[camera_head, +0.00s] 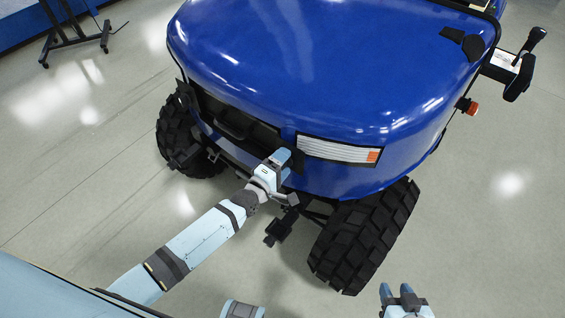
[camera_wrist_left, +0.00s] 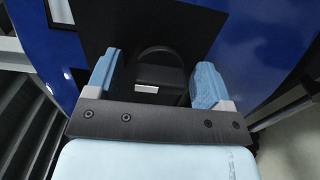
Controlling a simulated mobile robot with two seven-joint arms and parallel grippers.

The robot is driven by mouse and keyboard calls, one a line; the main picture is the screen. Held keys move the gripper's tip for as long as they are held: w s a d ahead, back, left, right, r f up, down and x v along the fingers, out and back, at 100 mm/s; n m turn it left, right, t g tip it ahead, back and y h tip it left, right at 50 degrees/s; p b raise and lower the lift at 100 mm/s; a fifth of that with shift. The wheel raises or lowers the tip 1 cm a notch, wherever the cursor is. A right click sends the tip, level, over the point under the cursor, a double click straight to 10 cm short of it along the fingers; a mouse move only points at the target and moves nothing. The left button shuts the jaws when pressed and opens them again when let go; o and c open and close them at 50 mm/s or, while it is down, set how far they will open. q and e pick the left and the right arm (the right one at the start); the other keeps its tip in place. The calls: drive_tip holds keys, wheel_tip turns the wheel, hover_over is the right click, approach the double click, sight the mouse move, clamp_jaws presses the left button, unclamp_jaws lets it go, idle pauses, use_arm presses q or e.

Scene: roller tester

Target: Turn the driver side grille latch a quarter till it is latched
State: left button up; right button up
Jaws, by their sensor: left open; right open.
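The blue tractor (camera_head: 330,70) stands with its front towards me. My left gripper (camera_head: 284,157) is at its front, beside the headlight strip and the dark grille (camera_head: 235,125). In the left wrist view the open fingers of my left gripper (camera_wrist_left: 155,84) stand on either side of a dark, round-topped piece with a small light plate, which looks like the grille latch (camera_wrist_left: 160,62). Gaps show between it and both fingers. Whether the latch is turned cannot be told. In the head view it is hidden by my gripper. My right gripper (camera_head: 402,292) is open and empty, low at the right.
The white headlight strip (camera_head: 335,150) with an orange end lies just right of my left gripper. A large black tyre (camera_head: 362,235) stands below it, another tyre (camera_head: 185,135) at the left. A dark stand (camera_head: 72,35) is far off. Floor at the right is clear.

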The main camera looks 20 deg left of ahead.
use_arm(q)
drive_tip(key=c, duration=0.9)
